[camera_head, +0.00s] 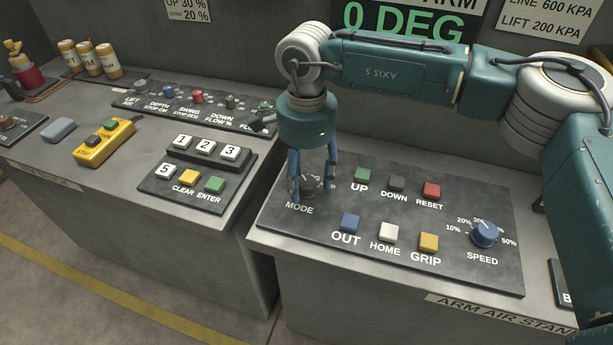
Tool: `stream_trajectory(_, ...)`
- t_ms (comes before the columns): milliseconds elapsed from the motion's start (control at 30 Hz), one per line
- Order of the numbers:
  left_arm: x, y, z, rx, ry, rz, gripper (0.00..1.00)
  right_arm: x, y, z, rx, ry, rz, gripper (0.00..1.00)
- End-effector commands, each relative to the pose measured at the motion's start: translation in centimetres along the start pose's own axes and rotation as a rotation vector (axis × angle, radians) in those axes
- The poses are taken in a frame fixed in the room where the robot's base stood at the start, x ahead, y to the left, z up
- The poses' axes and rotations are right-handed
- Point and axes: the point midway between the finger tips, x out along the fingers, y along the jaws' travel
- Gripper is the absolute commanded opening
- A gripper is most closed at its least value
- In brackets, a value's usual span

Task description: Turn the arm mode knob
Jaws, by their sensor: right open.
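The arm mode knob (307,186) is a dark round knob at the left end of the panel (345,207), above the label MODE. My right gripper (312,190) points down over it from above, with its blue fingers apart on either side of the knob. The fingers hide parts of the knob and its markings. I cannot tell whether the fingers touch it. My left gripper is not in view.
The same panel holds UP (363,174), DOWN (397,183), RESET (431,190), OUT (349,221), HOME (388,232) and GRIP (428,242) buttons and a blue SPEED knob (485,234). A numbered keypad (208,150) and a yellow button box (104,142) lie left.

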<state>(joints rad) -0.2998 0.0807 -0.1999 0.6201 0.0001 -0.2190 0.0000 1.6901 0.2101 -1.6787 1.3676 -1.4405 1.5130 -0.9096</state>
Motion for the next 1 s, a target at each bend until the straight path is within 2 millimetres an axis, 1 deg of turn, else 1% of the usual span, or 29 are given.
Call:
stream_trajectory(67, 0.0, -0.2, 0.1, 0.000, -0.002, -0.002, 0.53, -0.3, 0.0, 0.0, 0.000, 0.000, -0.001, 0.53)
stream_trajectory(167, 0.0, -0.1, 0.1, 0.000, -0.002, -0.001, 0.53, -1.5, -0.1, 0.0, 0.001, -0.001, -0.003, 0.53)
stream_trajectory(267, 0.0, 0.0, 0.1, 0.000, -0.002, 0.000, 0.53, -3.4, -0.1, 0.0, 0.000, 0.000, -0.004, 0.53)
stream_trajectory(500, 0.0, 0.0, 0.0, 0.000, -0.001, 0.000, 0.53, -8.5, -0.1, 0.0, 0.001, 0.000, -0.004, 0.53)
stream_trajectory(633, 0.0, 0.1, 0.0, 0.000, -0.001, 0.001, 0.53, -10.5, -0.1, 0.0, 0.001, 0.000, -0.003, 0.53)
stream_trajectory(700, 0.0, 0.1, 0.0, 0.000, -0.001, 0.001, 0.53, -11.3, -0.1, 0.0, 0.000, 0.001, -0.002, 0.53)
stream_trajectory(800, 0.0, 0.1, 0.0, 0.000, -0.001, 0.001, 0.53, -11.8, -0.1, 0.0, 0.000, 0.000, -0.001, 0.53)
stream_trajectory(1000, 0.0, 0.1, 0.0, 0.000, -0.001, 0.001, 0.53, -12.0, 0.0, 0.0, -0.001, 0.000, 0.000, 0.53)
